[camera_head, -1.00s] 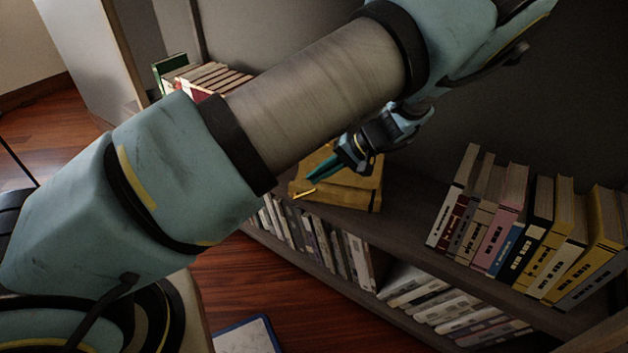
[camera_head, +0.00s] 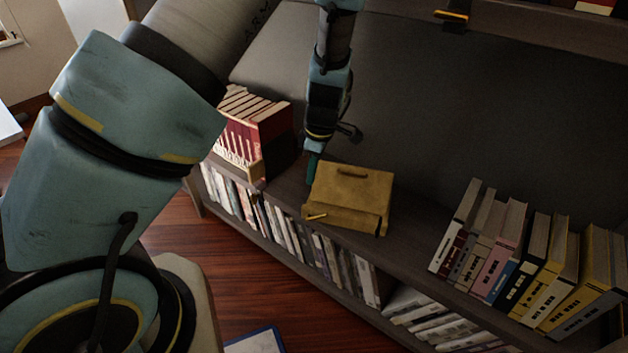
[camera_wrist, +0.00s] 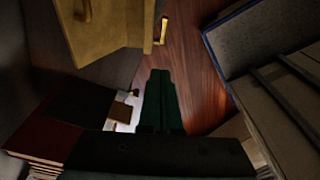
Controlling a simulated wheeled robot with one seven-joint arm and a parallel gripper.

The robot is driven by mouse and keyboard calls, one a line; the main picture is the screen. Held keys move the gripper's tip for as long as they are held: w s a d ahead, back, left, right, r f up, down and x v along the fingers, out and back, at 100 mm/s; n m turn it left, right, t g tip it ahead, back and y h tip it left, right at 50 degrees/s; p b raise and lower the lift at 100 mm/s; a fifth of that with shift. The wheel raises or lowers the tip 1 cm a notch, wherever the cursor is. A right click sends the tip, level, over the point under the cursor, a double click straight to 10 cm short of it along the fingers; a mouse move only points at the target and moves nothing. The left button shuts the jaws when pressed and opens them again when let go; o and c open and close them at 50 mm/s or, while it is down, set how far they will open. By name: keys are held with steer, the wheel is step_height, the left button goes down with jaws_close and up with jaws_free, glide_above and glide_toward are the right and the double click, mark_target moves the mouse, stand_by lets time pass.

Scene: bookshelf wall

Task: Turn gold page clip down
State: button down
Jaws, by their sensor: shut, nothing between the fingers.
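The gold page clip (camera_head: 316,217) is a small bright bar at the lower left front of a yellow-brown book stand (camera_head: 352,187) on the shelf top. It also shows in the wrist view (camera_wrist: 163,30), at the edge of the stand (camera_wrist: 105,22). My gripper (camera_head: 311,172) points down just left of the stand, its green fingers together and empty. I cannot tell whether they touch the stand's side. In the wrist view, the fingers (camera_wrist: 159,92) lie below the clip in the picture, apart from it.
Red books (camera_head: 262,130) stand left of my gripper. A row of books (camera_head: 500,250) stands to the right. Lower compartments hold more books (camera_head: 320,255). An upper shelf (camera_head: 520,27) carries a dark bracket with a gold bar (camera_head: 452,15). Wooden floor lies in front.

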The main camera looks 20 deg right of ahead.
glide_above(315, 216)
steer(key=w+a, duration=0.1)
steer(key=a, duration=0.1)
steer(key=f, duration=0.8)
steer(key=shift+w+d+f, duration=0.2)
steer(key=shift+f, duration=0.1)
steer(key=shift+s+d+f, duration=0.35)
steer(key=shift+d+f, duration=0.05)
steer(key=shift+f, duration=0.15)
steer(key=shift+s+d+f, duration=0.3)
steer(key=shift+d+f, duration=0.1)
steer(key=shift+f, duration=0.15)
steer(key=shift+s+d+f, duration=0.1)
steer(key=shift+d+f, duration=0.05)
steer(key=shift+f, duration=0.05)
steer(key=shift+d, duration=0.1)
